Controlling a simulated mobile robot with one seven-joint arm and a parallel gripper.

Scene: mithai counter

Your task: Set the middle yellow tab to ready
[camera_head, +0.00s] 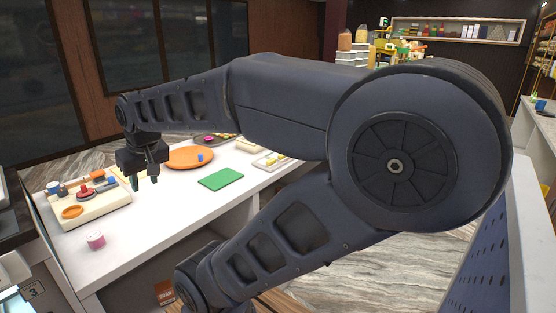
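My gripper (146,179) hangs pointing down over the left part of the white counter, just right of a cream board. Its two fingers are apart, with nothing visible between them. Small yellow pieces (277,157) lie on a pale tray (258,164) at the right of the counter, partly behind my arm. A yellowish edge (119,173) also shows just left of my gripper, mostly hidden by it. I cannot tell which of these, if any, is the middle yellow tab, nor its setting.
The cream board (98,213) holds an orange ring (72,212), a red piece (85,192) and blue pieces. An orange plate (188,158), green mat (221,178) and pink cup (96,240) stand on the counter (180,215). My arm blocks much of the right side.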

